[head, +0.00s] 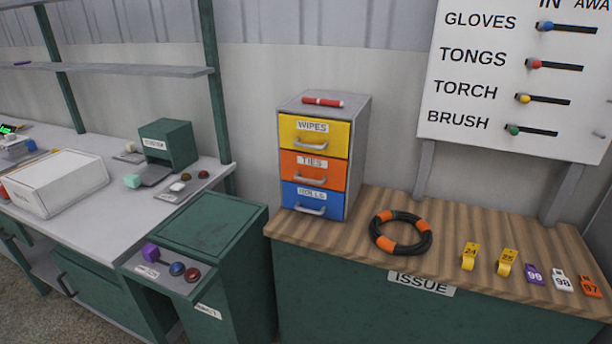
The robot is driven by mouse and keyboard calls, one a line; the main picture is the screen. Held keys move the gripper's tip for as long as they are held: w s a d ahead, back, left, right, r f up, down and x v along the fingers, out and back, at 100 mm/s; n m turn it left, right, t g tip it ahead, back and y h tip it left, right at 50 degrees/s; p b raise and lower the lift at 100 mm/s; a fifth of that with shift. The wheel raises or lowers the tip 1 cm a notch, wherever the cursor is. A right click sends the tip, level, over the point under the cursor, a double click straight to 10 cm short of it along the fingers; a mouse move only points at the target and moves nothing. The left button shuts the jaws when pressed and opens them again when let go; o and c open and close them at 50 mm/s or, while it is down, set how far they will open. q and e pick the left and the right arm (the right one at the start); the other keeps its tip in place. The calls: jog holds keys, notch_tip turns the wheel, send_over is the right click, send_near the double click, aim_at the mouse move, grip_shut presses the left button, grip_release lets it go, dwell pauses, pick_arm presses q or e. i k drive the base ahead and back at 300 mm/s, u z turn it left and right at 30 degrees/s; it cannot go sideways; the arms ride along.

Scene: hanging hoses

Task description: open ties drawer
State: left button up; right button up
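The ties drawer (322,170) is the orange middle drawer of a small grey cabinet (359,140) on the wooden counter. It looks shut, flush with the drawers above and below, and has a grey bar handle (312,180) under a white TIES label (312,162). The yellow WIPES drawer (335,138) is above it and the blue ROLLS drawer (332,202) is below it; both look shut. Neither of my grippers shows in the head view.
A red marker-like stick (323,101) lies on the cabinet. A black and orange hose ring (427,247) and several numbered tags (505,262) lie to its right on the wooden counter (362,215). A green bin (205,232) stands left, beside a grey bench (110,205).

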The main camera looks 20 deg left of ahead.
aim_at(304, 167)
jog(key=z, duration=0.35)
jog(key=k, duration=0.2)
jog(key=u, duration=1)
jog(key=i, duration=1.25)
jog(key=z, duration=0.05)
